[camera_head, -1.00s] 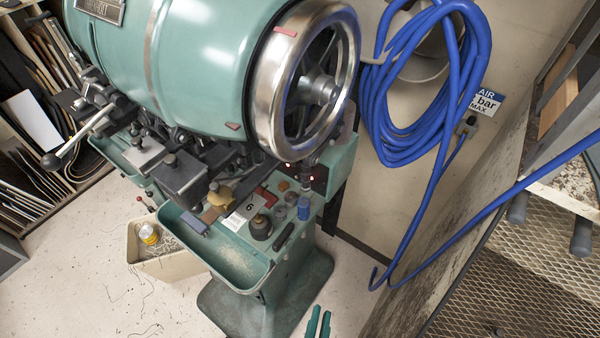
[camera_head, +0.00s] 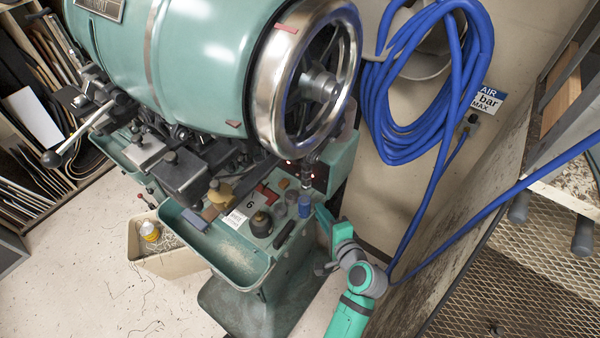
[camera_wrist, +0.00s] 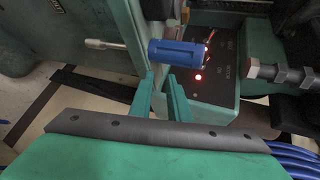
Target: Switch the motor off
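The green stitching machine (camera_head: 190,50) fills the upper left of the head view. A dark control panel with lit red lamps sits under its handwheel, partly hidden in the head view; it shows more clearly in the wrist view (camera_wrist: 218,75). I cannot tell which control there is the motor switch. My gripper (camera_head: 322,212) is beside the right end of the bench. In the wrist view its two green fingers (camera_wrist: 161,84) are apart with nothing between them. Their tips point towards the panel side, close to a blue cylinder (camera_wrist: 175,52); contact cannot be told.
The blue cylinder (camera_head: 305,206) stands among small items at the bench's right end. A metal handwheel (camera_head: 270,90) overhangs the area. A coiled blue hose (camera_head: 385,110) hangs to the right. A stained panel and mesh shelf (camera_head: 520,275) bound the right side.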

